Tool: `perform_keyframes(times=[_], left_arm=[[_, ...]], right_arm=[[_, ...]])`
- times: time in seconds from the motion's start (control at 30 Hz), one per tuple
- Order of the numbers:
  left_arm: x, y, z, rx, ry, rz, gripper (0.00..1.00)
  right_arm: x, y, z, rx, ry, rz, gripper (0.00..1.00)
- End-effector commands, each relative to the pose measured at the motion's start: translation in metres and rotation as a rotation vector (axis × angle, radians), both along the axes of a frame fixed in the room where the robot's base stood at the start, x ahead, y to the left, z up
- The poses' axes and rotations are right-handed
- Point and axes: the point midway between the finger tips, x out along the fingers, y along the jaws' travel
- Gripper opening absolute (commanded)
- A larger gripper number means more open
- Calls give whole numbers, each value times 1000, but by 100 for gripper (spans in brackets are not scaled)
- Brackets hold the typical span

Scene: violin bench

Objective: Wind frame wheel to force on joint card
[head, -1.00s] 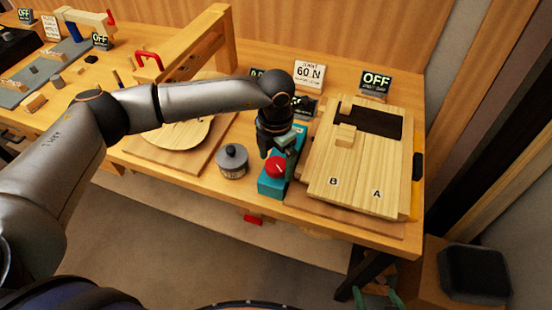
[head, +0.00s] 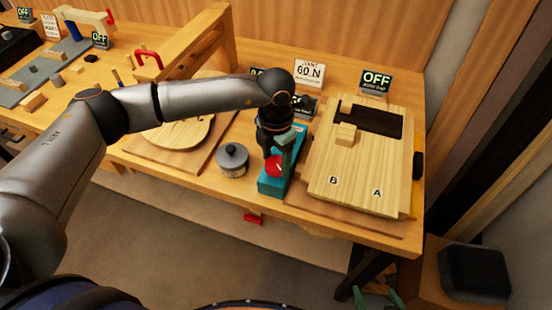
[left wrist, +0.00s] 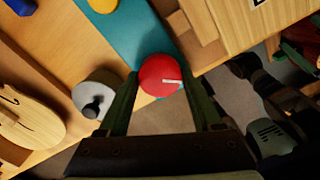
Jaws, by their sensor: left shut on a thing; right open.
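The red wheel (head: 271,168) with a white mark sits at the front end of the teal frame (head: 270,187). My left gripper (head: 277,161) is over it, and one finger hides part of the wheel. In the left wrist view the red wheel (left wrist: 157,77) lies between the two fingertips, shut on its sides. The joint card (head: 309,73) stands behind and reads 60 N. A dark display (head: 303,105) below it is partly hidden and I cannot read it. My right gripper (head: 376,297) is open and empty, low at the bottom edge, off the bench.
A grey lidded pot (head: 232,159) stands close left of the frame. A wooden board marked A and B (head: 350,175) lies close on the right. A sign reading OFF (head: 375,81) stands behind it. A violin plate (head: 185,133) lies farther left.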

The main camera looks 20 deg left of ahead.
Motion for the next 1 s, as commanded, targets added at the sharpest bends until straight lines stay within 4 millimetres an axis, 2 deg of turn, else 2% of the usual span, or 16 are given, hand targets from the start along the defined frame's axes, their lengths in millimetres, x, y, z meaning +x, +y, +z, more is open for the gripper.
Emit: perform_keyframes(times=[0.1,0.23,0.63,0.67,0.9,1.0], left_arm=[[1,1,-4,1,-2,-86,11],[1,1,-4,0,-1,-189,11],[0,0,0,0,-1,-244,10],[0,0,0,0,0,-244,69],[0,0,0,0,0,-243,96],[0,0,0,0,0,-243,96]], right_arm=[[0,0,-16,0,0,0,96],[0,0,-26,0,0,0,96],[0,0,-28,0,1,0,96],[0,0,-28,0,1,0,96],[0,0,-28,0,1,0,96],[0,0,-28,0,1,0,96]])
